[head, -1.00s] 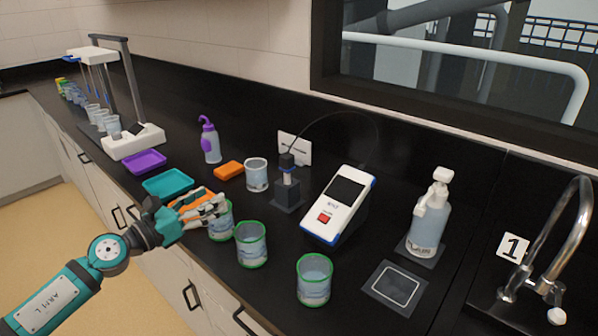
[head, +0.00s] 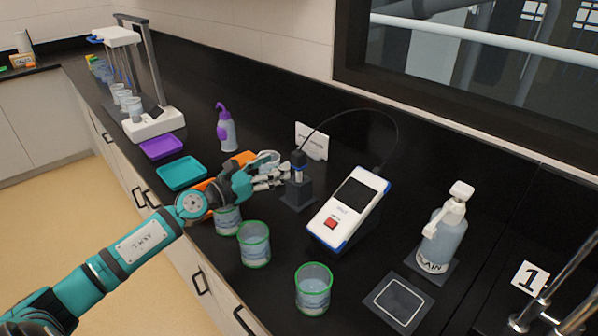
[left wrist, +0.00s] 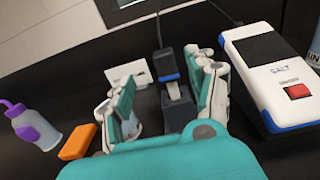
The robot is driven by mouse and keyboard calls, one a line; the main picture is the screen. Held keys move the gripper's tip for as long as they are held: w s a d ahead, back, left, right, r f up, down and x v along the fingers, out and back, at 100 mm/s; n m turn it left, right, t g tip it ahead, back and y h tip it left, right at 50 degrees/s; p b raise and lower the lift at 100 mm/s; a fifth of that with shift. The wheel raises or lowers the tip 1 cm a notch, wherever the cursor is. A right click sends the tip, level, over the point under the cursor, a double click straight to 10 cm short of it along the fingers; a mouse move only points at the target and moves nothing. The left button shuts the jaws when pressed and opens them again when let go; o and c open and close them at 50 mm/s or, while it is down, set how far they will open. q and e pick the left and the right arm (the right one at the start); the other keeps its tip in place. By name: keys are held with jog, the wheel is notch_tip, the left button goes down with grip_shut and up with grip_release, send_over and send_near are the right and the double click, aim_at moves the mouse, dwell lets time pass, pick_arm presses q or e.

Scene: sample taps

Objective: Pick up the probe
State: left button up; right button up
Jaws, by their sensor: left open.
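The probe (head: 298,160) has a dark top, a blue band and a black cable looping to the white meter (head: 349,209). It stands upright in a dark block holder (head: 298,193). My left gripper (head: 284,172) is open and empty, just left of the probe in the head view. In the left wrist view, the probe (left wrist: 167,66) and its holder (left wrist: 179,113) show between the open fingers (left wrist: 165,85), beyond the tips. I cannot tell whether a finger touches the probe. My right gripper is in neither view.
Green-rimmed beakers (head: 254,245) stand at the counter's front, one partly behind my left arm. A clear beaker (head: 268,157) is partly hidden behind the gripper. A pump bottle (head: 443,232) stands right.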

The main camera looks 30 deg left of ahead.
aim_at(294, 158)
pick_arm(q)
jog(key=x, duration=0.2)
jog(key=shift+w+d+r, duration=0.1)
jog(key=shift+w+r, duration=0.05)
jog(key=shift+w, duration=0.1)
jog(key=shift+w+d+p, duration=0.15)
jog(key=shift+w+p, duration=0.15)
jog(key=shift+w+d, duration=0.25)
jog(key=shift+w, duration=0.2)
jog(key=p+x, duration=0.1)
jog(key=x, duration=0.2)
jog(key=shift+w+d, duration=0.25)
jog(key=shift+w, duration=0.05)
jog(key=shift+w+d+f, duration=0.15)
jog(key=shift+w+f, duration=0.15)
jog(key=shift+w, duration=0.1)
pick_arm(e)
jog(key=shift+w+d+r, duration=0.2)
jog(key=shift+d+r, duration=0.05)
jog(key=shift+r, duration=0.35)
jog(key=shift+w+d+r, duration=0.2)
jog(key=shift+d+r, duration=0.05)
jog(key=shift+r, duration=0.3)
pick_arm(q)
jog(key=shift+s, duration=0.15)
jog(key=shift+c, duration=0.2)
